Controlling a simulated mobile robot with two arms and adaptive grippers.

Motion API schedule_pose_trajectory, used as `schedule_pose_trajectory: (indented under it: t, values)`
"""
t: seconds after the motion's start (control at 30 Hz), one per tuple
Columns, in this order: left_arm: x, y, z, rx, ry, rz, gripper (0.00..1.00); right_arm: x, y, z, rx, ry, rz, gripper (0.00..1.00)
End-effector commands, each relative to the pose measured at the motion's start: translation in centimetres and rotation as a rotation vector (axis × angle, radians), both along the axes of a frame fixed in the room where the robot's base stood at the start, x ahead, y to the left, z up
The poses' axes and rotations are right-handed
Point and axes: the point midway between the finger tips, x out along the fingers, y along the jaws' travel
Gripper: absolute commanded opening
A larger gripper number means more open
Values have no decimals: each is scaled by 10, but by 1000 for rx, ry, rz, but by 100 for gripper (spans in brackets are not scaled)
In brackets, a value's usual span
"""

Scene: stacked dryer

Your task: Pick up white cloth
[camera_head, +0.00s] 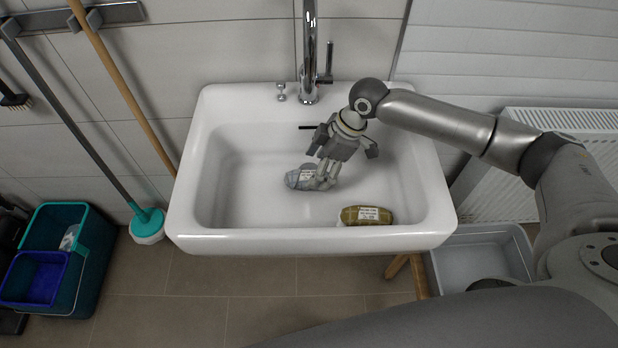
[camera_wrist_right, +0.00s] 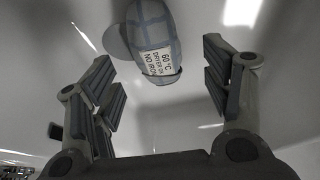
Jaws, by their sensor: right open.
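In the right wrist view the cloth (camera_wrist_right: 150,22) shows faint blue checks and a printed label, at the top between the fingers. My right gripper (camera_head: 328,167) points down into the sink at the cloth's right end. In the right wrist view my right gripper (camera_wrist_right: 158,88) is open, with nothing between its pads near the camera. Whether its fingertips touch the cloth is unclear. My left gripper is out of view.
An olive cloth (camera_head: 366,215) with a label lies by the sink's front right wall. A chrome faucet (camera_head: 309,60) stands at the back rim. A grey tub (camera_head: 480,256) is below right; teal and blue buckets (camera_head: 75,218) stand at left beside a mop (camera_head: 147,222).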

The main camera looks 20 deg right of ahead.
Motion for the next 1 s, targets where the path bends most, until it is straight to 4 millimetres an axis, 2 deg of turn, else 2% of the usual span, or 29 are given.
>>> schedule_pose_trajectory:
  t: [0.3, 0.6, 1.0]
  values:
    - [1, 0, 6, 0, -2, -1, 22, 7, 15, -40, 0, 2, -1, 72]
    - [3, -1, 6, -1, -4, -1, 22, 7, 16, -45, 0, -1, -1, 72]
    - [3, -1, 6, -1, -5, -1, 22, 7, 16, -45, 0, -1, -1, 21]
